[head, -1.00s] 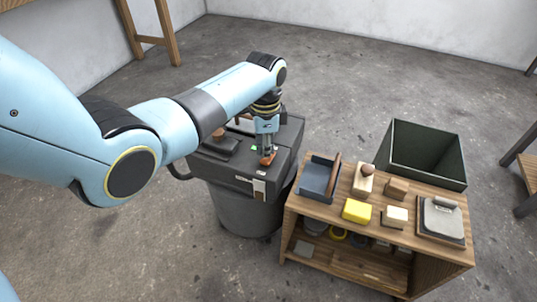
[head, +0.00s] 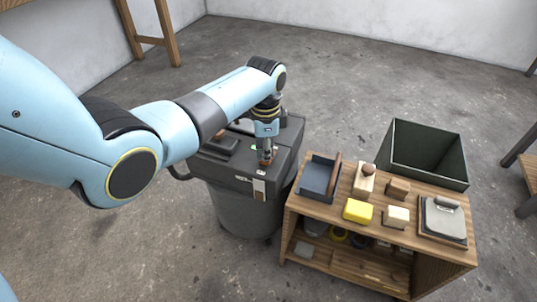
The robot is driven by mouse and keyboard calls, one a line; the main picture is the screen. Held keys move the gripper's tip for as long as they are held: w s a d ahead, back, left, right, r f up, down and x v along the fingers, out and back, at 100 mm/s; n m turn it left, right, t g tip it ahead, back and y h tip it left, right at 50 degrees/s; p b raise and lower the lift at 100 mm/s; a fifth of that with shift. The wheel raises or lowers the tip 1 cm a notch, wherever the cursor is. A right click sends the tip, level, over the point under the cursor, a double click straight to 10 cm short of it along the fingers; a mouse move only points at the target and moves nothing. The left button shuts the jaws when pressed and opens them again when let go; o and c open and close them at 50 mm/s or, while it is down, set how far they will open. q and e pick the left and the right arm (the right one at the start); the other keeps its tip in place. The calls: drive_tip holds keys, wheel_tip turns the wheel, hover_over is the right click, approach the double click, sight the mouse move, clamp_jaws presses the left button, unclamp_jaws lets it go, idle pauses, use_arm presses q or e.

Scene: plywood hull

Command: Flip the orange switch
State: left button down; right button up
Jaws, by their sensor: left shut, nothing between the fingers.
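The orange switch (head: 265,162) is a small orange piece on top of a dark grey machine (head: 285,150), near its front edge. My left gripper (head: 266,156) points down right over the switch and is shut, with nothing held. Its fingertips hide much of the switch, and I cannot tell whether they touch it or which way it is tilted. A small green light (head: 252,148) shows just left of the fingers. My right gripper is not in view.
The machine sits on a round grey drum (head: 240,212). A wooden cart (head: 330,212) at the right carries a dark tray (head: 318,178), a yellow block (head: 357,210), wooden pieces and a grey plate (head: 443,218). A dark open bin (head: 427,155) stands behind it.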

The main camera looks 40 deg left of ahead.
use_arm(q)
drive_tip(key=shift+f, duration=0.55)
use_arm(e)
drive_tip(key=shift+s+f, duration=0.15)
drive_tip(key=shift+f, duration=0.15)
use_arm(q)
drive_tip(key=shift+s, duration=0.1)
drive_tip(key=shift+r, duration=0.3)
wheel_tip(320, 180, up, 2)
drive_tip(key=p, duration=0.2)
drive_tip(key=shift+r+p, duration=0.25)
drive_tip(key=shift+p, duration=0.05)
wheel_tip(320, 180, up, 4)
drive_tip(key=p, duration=0.4)
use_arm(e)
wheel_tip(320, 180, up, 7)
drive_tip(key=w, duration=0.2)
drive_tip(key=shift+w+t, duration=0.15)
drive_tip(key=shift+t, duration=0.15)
use_arm(q)
drive_tip(key=shift+f, duration=0.1)
